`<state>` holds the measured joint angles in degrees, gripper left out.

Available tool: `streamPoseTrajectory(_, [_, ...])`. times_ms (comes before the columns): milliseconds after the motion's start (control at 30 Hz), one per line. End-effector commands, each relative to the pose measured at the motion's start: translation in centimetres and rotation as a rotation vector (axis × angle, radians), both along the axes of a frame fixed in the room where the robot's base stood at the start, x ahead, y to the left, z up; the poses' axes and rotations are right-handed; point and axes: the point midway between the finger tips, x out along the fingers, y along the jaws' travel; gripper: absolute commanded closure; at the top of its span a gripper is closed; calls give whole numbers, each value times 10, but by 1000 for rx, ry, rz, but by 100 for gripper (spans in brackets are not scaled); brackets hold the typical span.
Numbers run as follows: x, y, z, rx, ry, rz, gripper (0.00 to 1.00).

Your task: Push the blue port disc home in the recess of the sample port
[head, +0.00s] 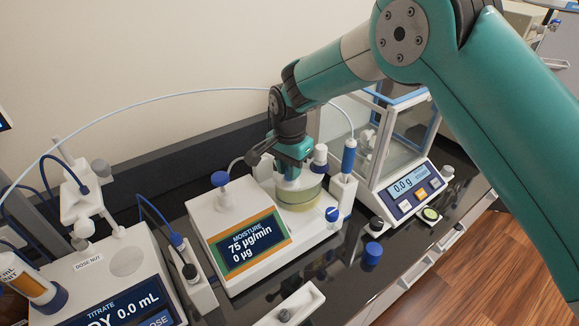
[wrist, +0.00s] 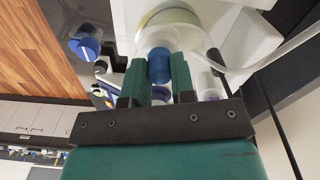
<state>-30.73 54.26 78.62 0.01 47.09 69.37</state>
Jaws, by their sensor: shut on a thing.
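My gripper (wrist: 157,75) is shut on the blue port disc (wrist: 159,64), which shows between the two green fingertips in the wrist view. In the head view my gripper (head: 290,160) points down over the white lid (head: 299,181) of the round vessel (head: 300,196) on the moisture instrument. The vessel (wrist: 172,20) also shows behind the disc in the wrist view. The gripper hides the sample port and its recess in the head view. I cannot tell how far the disc sits in the recess.
The moisture instrument (head: 245,240) has a blue-capped fitting (head: 221,181) at its left. A white holder with a blue-topped probe (head: 348,158) and the balance (head: 405,185) stand close on the right. A loose blue cap (head: 372,252) lies on the black bench in front.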

Motion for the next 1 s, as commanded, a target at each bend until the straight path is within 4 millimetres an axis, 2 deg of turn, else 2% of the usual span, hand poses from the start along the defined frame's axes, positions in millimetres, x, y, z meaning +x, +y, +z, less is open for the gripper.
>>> streamPoseTrajectory(267, [0,0,-8,0,0,0,98])
streamPoseTrajectory(300, [0,0,-8,1,-1,0,74])
streamPoseTrajectory(400, [0,0,-7,0,0,0,51])
streamPoseTrajectory(433, [0,0,-7,0,0,0,47])
streamPoseTrajectory(767, [0,0,-5,1,-1,0,47])
streamPoseTrajectory(867, [1,1,5,2,-4,0,47])
streamPoseTrajectory(1000, [1,1,32,4,-7,0,47])
